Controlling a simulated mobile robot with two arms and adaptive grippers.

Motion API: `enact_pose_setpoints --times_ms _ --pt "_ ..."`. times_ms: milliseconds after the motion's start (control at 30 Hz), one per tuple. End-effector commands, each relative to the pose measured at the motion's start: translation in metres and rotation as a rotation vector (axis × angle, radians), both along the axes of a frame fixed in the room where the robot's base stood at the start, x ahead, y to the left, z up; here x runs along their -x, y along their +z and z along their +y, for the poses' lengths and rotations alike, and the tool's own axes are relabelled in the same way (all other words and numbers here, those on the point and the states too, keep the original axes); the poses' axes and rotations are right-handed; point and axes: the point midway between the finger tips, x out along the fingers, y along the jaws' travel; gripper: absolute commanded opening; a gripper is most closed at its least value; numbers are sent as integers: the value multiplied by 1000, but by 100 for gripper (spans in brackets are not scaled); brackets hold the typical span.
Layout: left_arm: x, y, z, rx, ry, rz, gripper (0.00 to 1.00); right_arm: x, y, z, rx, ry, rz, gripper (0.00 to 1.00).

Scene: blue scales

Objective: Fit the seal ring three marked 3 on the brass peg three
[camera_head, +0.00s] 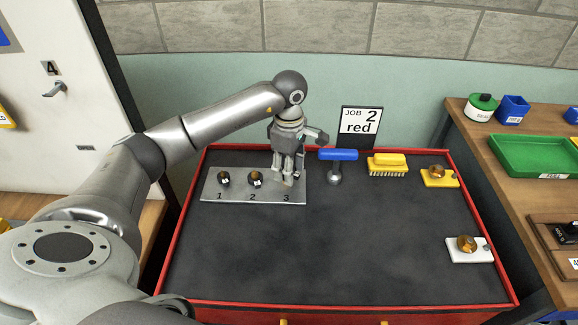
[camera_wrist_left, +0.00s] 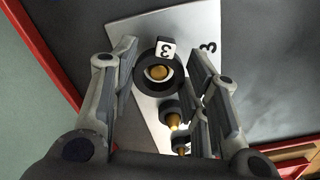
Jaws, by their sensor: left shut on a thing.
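Seal ring three (camera_wrist_left: 141,76) is a black ring with a white tag marked 3, seen in the left wrist view. My left gripper (camera_head: 286,178) is shut on it, a finger on either side; it also shows in the wrist view (camera_wrist_left: 160,62). Brass peg three (camera_wrist_left: 158,72) shows through the ring's hole, so the ring looks lined up with it. I cannot tell how far down the peg the ring sits. In the head view my fingers mostly hide ring and peg, above the 3 on the grey plate (camera_head: 233,195). My right gripper is not in view.
Black rings sit at peg one (camera_head: 224,178) and peg two (camera_head: 255,180). A blue T-handled tool (camera_head: 338,156), a yellow brush (camera_head: 387,162) and a job 2 red sign (camera_head: 361,122) are to the right. The dark mat's front is clear.

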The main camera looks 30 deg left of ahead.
Motion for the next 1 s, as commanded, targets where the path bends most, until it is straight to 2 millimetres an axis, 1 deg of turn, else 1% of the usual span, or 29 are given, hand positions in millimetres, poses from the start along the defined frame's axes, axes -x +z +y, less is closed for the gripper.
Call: enact_pose_setpoints --times_ms 1000 --pt "0 -19 0 0 1 0 28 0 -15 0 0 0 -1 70"
